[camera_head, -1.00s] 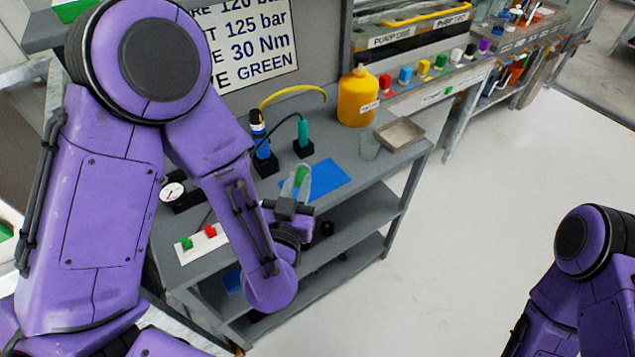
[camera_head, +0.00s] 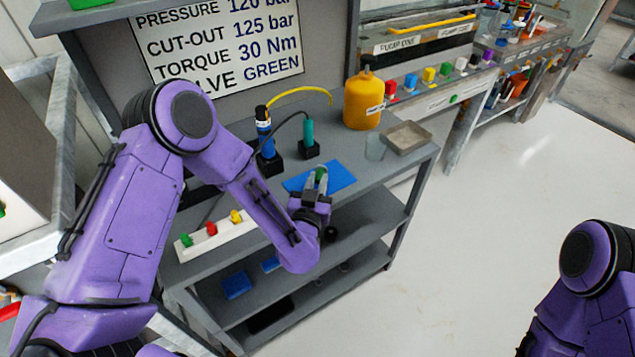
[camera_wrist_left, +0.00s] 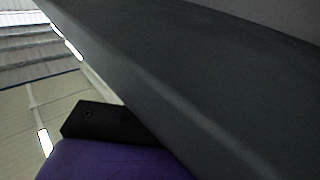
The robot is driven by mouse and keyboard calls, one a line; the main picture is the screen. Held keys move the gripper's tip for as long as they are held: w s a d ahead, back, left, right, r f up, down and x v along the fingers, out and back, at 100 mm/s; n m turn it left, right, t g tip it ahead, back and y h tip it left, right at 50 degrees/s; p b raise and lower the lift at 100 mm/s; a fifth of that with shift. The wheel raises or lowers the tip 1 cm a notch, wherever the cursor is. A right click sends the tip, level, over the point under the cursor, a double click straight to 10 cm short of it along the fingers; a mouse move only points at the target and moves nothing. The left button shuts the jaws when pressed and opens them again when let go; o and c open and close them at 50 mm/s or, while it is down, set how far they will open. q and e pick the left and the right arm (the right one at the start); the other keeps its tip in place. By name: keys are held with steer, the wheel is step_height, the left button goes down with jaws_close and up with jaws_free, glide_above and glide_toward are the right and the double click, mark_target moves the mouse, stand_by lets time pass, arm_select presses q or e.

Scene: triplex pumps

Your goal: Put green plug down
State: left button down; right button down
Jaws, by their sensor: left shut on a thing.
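The green plug (camera_head: 320,174) is a small green piece between the fingers of my left gripper (camera_head: 319,178). The gripper is shut on it. In the head view it is over the blue mat (camera_head: 341,178) on the grey bench top, near the bench's front edge. I cannot tell whether the plug touches the mat. The plug's lower part is hidden by the fingers. The left wrist view shows only a dark grey surface, part of my arm and the ceiling, with no plug. My right gripper is not in view; only part of the right arm shows.
A white strip with green, red and yellow plugs (camera_head: 212,229) lies left of the gripper. Behind stand a blue tool (camera_head: 264,130), a teal-handled tool (camera_head: 309,131) and a yellow bottle (camera_head: 362,101). A clear glass (camera_head: 376,148) and a metal tray (camera_head: 406,137) stand at right.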

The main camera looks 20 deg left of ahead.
arm_select(q)
steer(key=shift+s+r, duration=0.1)
steer(key=shift+f+b, duration=0.25)
steer(key=shift+b, duration=0.05)
steer(key=shift+s+f, duration=0.25)
steer(key=shift+f, duration=0.05)
steer(key=c, duration=1)
jaws_free()
steer(key=shift+s+d+f+b, duration=0.1)
steer(key=shift+f+b, duration=0.05)
steer(key=shift+b, duration=0.15)
steer(key=shift+r+p, duration=0.4)
steer(key=shift+d, duration=0.1)
steer(key=s+d+b, duration=0.1)
steer(key=s+b, duration=0.1)
steer(key=s, duration=0.9)
steer(key=shift+s+r, duration=0.15)
steer(key=shift+r, duration=0.2)
